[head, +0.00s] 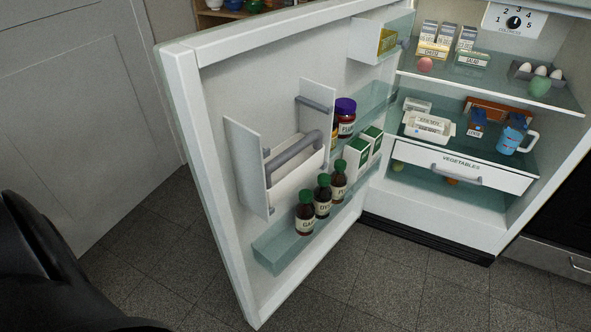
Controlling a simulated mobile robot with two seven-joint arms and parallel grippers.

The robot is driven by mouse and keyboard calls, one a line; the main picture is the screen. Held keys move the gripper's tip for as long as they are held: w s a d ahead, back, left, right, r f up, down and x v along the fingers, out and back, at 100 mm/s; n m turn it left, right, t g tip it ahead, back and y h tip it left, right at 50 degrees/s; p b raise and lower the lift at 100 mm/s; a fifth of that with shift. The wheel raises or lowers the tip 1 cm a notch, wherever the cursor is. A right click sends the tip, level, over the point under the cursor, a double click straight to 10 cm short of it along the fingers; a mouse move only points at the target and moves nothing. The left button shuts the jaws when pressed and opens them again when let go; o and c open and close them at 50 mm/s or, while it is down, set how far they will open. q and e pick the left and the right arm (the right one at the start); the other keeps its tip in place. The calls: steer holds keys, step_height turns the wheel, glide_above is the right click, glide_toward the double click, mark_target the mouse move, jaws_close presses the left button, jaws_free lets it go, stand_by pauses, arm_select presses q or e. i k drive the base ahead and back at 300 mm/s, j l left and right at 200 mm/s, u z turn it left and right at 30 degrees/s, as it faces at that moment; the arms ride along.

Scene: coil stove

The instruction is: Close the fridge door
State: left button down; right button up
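The white fridge door (212,150) stands wide open, swung toward the left, with its inner side facing me. Its shelves hold several dark bottles with green caps (323,197), a purple-lidded jar (345,117) and green-and-white cartons (364,150). The fridge body (440,217) is at the right, its inside exposed with eggs, boxes, a blue jug and a vegetables drawer (461,166). A black part of my own arm shows at the lower left. Neither gripper can be seen.
A grey panelled door or wall (75,110) stands at the left, close behind the fridge door. A wooden shelf with bowls (232,5) is at the top. The grey tiled floor (385,275) in front of the fridge is clear. A dark appliance (566,215) adjoins at the right.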

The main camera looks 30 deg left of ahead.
mark_target(236, 91)
steer(key=j+z, duration=0.15)
steer(key=j, duration=0.3)
steer(key=k+j+z, duration=0.1)
steer(key=j, duration=0.3)
steer(key=j+z, duration=0.15)
steer(key=j, duration=0.3)
steer(key=k+j+z, duration=0.1)
steer(key=j, duration=0.3)
steer(key=k+j+z, duration=0.15)
steer(key=j, duration=0.25)
steer(key=i+j, duration=0.1)
steer(key=j, duration=0.65)
steer(key=i+j+z, duration=0.1)
steer(key=j, duration=0.25)
